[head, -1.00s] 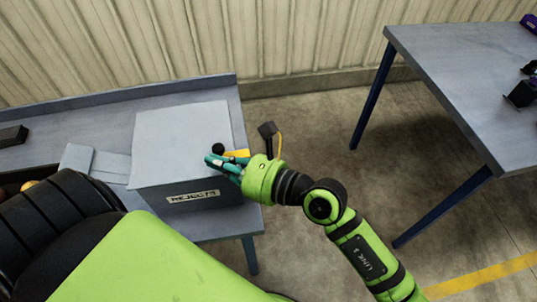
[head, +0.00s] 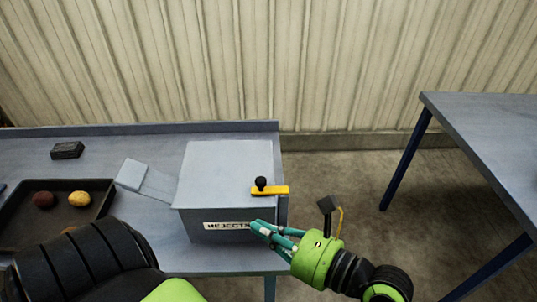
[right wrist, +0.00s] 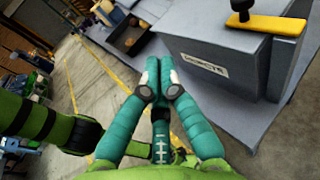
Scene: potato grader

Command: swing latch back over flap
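The yellow latch (head: 276,190) with a black knob (head: 261,183) lies on top of the grey REJECTS box (head: 225,165), at its right side. Its yellow bar points right and sticks out past the box's right edge, above a narrow grey panel (head: 283,210) that may be the flap. The latch also shows at the top right of the right wrist view (right wrist: 268,22). My right gripper (head: 257,227) is in front of the box near its label, below the latch and apart from it. Its teal fingers look together and empty. My left gripper is out of view.
The box stands on a grey-blue bench (head: 215,259). A light grey chute piece (head: 131,174) is left of the box. A dark tray (head: 83,226) with potatoes and a black block (head: 67,150) are farther left. Another table (head: 490,140) stands right, across open floor.

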